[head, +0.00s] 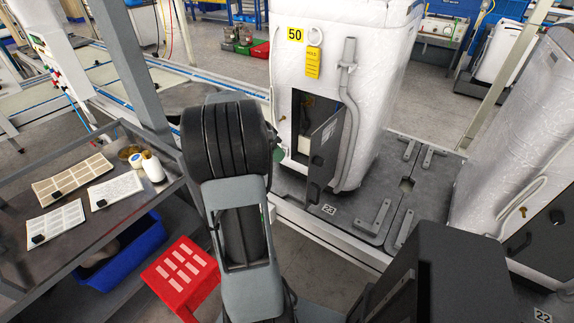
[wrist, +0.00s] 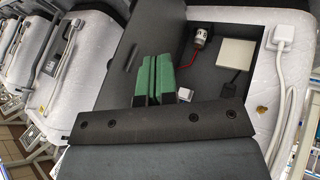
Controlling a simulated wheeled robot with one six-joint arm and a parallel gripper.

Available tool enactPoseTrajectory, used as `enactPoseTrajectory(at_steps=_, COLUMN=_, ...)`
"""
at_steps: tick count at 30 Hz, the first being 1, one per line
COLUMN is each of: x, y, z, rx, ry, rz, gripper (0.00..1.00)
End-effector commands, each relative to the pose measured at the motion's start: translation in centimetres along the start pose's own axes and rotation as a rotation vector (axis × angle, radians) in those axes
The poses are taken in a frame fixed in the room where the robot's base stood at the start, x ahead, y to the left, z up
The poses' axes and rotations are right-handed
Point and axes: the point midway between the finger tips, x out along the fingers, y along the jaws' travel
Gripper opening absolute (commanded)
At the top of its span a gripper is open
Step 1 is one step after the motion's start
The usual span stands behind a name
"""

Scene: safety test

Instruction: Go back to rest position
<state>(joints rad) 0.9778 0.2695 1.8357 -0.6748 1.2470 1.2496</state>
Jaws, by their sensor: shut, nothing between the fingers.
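My gripper (wrist: 153,80) shows in the wrist view as two green fingers side by side, closed with nothing held. In the head view my arm rises in the middle and hides most of the gripper; only a green bit shows at its right edge. Beyond the fingers is the open compartment of a white wrapped unit (head: 341,50) marked 50. Its dark door (head: 325,148) is swung open. In the wrist view the compartment holds a white cylinder (wrist: 199,37) with a red cable, a pale box (wrist: 236,53) and a small white piece (wrist: 185,94).
A red box (head: 182,275) and a blue bin (head: 125,255) are below. Another wrapped unit (head: 505,130) stands right. Brackets lie on the dark platform (head: 350,225).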

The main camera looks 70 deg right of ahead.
Motion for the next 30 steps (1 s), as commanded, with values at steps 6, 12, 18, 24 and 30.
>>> enactPoseTrajectory(at_steps=6, x=-2.4, y=0.0, z=0.0, rx=0.001, ry=0.002, rz=-0.001, gripper=0.0)
enactPoseTrajectory(at_steps=12, x=-3.1, y=0.0, z=0.0, rx=0.0, ry=0.0, rz=0.0, gripper=0.0)
enactPoseTrajectory(at_steps=18, x=-3.1, y=0.0, z=0.0, rx=-0.02, ry=0.0, rz=0.0, gripper=0.0)
enactPoseTrajectory(at_steps=24, x=-1.9, y=-1.2, z=2.1, rx=-0.313, ry=-0.052, rz=-0.072, gripper=0.0)
enactPoseTrajectory(at_steps=30, x=-5.2, y=-1.6, z=10.8, rx=-0.796, ry=-0.066, rz=-0.33, gripper=0.0)
